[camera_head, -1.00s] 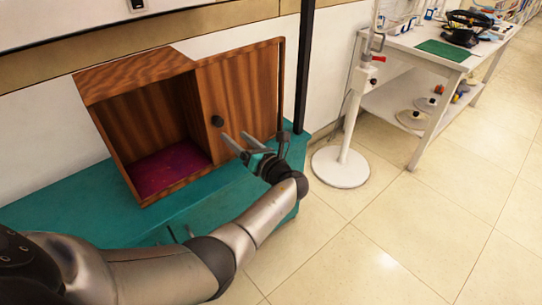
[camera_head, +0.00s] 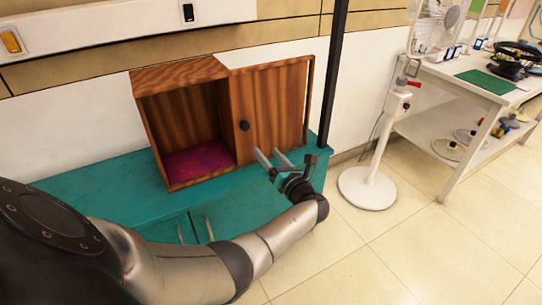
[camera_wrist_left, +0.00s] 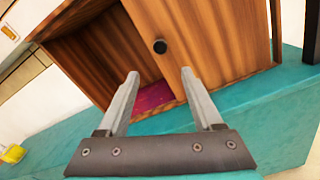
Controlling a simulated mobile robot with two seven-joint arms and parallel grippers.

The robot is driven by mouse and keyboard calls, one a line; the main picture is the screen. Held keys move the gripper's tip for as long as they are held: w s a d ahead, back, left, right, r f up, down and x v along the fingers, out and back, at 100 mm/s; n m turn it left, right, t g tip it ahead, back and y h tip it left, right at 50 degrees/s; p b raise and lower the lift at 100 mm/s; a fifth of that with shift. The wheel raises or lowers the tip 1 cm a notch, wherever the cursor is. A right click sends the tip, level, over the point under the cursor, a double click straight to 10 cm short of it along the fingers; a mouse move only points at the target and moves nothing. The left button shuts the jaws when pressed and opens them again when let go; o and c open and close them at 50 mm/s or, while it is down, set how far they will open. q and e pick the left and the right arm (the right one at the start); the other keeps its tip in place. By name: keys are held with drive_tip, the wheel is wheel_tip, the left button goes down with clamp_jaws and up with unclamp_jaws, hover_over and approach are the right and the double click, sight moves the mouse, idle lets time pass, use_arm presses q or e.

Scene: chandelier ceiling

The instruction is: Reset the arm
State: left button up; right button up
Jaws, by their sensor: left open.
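My left arm comes in from the lower left in the head view. My left gripper (camera_head: 270,157) is open and empty, in front of the wooden cabinet's door (camera_head: 272,103) and above the teal counter. The door stands swung open to the right and has a dark round knob (camera_head: 244,125). In the left wrist view the open fingers (camera_wrist_left: 158,92) point toward the cabinet, with the knob (camera_wrist_left: 160,46) beyond them and apart from them. The right gripper does not show.
The wooden cabinet (camera_head: 183,71) has an open, empty-looking compartment with a magenta floor (camera_head: 200,162). It stands on the teal counter (camera_head: 110,205). A dark post (camera_head: 334,70) rises at the counter's right end. A white stand (camera_head: 367,188) and a white table (camera_head: 440,160) are farther right.

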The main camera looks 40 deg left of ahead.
use_arm(q)
drive_tip(key=s+d+f+n+g+h, duration=0.1)
drive_tip(key=s+d+f+n+h, duration=0.15)
drive_tip(key=s+f, duration=0.45)
drive_tip(key=s+d+f+n+g+h+p, duration=0.1)
drive_tip(key=s+f+n+h, duration=0.15)
drive_tip(key=f, duration=0.75)
drive_tip(key=s+d+f+n+h, duration=0.2)
drive_tip(key=s+f+h, duration=0.2)
drive_tip(key=f, duration=0.5)
drive_tip(key=s+d+f+n+g+h, duration=0.1)
drive_tip(key=s+d+f+n+h, duration=0.1)
drive_tip(key=s+n, duration=0.4)
drive_tip(key=s+d+f+n+h+p, duration=0.1)
drive_tip(key=s+d+f+n, duration=0.4)
drive_tip(key=s, duration=0.7)
drive_tip(key=s+d+f+n+g+h, duration=0.1)
drive_tip(key=s+d+f+n+h, duration=0.3)
drive_tip(key=s, duration=0.5)
drive_tip(key=f+n, duration=0.1)
drive_tip(key=n, duration=0.1)
drive_tip(key=shift+s+f+n+g+p, duration=0.2)
drive_tip(key=shift+n+g+p, duration=0.1)
drive_tip(key=shift+n+p, duration=0.1)
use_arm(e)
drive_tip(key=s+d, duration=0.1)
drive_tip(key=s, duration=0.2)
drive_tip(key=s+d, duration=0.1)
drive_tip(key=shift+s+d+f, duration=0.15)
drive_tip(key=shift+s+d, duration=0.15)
